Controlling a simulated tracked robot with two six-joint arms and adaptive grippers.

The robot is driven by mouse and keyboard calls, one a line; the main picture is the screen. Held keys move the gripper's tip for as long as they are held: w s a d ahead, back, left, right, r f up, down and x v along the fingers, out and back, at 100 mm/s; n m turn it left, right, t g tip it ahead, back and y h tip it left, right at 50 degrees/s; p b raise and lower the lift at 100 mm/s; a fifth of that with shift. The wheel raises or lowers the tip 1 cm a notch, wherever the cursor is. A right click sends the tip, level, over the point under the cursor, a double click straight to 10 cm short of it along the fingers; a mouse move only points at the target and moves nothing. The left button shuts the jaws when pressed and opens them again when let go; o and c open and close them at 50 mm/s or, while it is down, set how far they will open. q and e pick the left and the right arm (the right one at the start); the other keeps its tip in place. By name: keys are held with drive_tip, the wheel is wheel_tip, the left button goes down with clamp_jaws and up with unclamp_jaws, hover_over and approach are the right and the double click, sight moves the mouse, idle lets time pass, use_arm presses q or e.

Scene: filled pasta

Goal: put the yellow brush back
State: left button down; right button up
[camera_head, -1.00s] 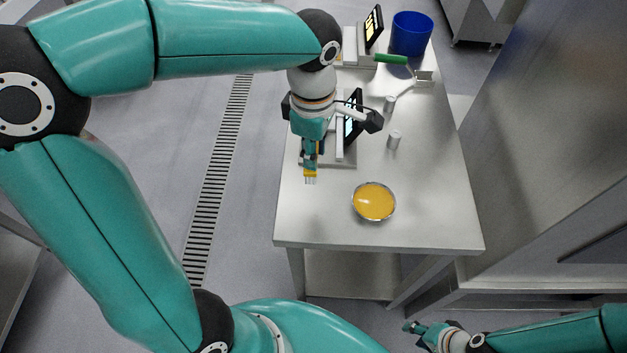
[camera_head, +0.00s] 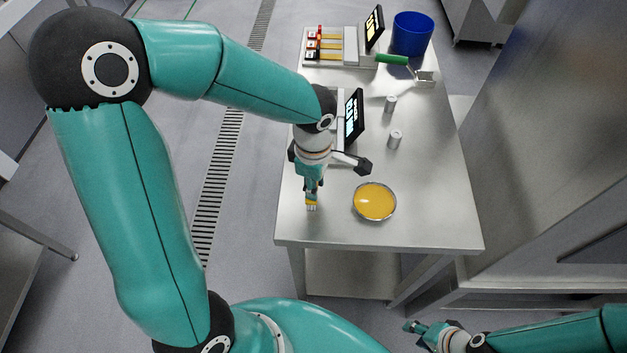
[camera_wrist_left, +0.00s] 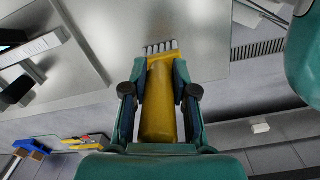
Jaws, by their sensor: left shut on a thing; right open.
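My left gripper (camera_head: 312,192) is shut on the yellow brush (camera_wrist_left: 160,105), with the pale bristles (camera_wrist_left: 160,47) sticking out past its fingers. In the head view the brush tip (camera_head: 311,204) shows below the gripper, over the table's front left part, left of the bowl. I cannot tell whether the bristles touch the table. A rack (camera_head: 351,47) at the table's far left end has several yellow-orange pieces with red and dark ends; I cannot tell exactly what they are. My right gripper (camera_head: 412,328) is open and empty, low at the right, off the table.
A bowl of yellow liquid (camera_head: 375,201) stands right of the brush. A dark display (camera_head: 354,115) stands behind my left wrist. Two small pale cylinders (camera_head: 394,139), a green-handled tool (camera_head: 391,59) and a blue bin (camera_head: 411,34) stand further back. The table's right front is clear.

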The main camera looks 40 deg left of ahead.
use_arm(q)
drive_tip(key=shift+f, duration=0.2)
drive_tip(key=c, duration=0.9)
unclamp_jaws()
drive_tip(key=shift+r, duration=0.1)
drive_tip(key=shift+r, duration=0.1)
wheel_tip(320, 180, up, 12)
drive_tip(key=shift+s+r, duration=0.1)
drive_tip(key=shift+s, duration=0.05)
